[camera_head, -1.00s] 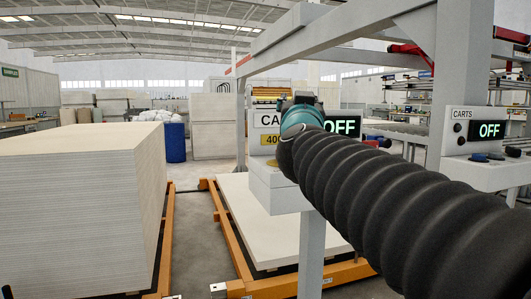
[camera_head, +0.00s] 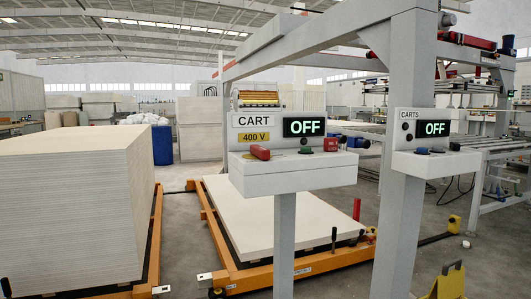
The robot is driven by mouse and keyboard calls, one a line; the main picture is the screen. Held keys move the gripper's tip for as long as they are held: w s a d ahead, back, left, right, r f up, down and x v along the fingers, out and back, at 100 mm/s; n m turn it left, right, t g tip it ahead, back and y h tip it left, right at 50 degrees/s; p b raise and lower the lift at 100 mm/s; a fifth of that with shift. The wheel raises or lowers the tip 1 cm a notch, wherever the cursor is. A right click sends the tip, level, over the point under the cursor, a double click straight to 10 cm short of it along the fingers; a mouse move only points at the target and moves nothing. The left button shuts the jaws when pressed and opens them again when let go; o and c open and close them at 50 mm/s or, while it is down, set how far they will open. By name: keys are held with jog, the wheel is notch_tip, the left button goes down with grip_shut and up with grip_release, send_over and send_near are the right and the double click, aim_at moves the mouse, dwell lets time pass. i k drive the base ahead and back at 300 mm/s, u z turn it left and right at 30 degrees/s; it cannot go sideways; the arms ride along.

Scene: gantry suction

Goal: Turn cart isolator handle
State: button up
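The cart isolator box (camera_head: 290,182) stands on a white post in the middle of the view. Its panel carries a CART label, a yellow 400 V label (camera_head: 254,137) and a display (camera_head: 304,127) reading OFF. A green part (camera_head: 305,150) sits at the middle, and a smaller red part (camera_head: 331,145) stands at the right. I cannot tell for certain which part is the isolator handle. My gripper is not in view.
A second box labelled CARTS (camera_head: 435,165), also reading OFF, is on the gantry post (camera_head: 400,230) to the right. Behind the isolator, an orange cart frame (camera_head: 285,271) bears a low white board (camera_head: 275,218). A tall board stack (camera_head: 75,210) fills the left. A yellow object (camera_head: 447,284) stands lower right.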

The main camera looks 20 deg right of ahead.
aim_at(261, 153)
jog(key=z, duration=0.75)
jog(key=i, duration=0.85)
jog(key=u, duration=0.35)
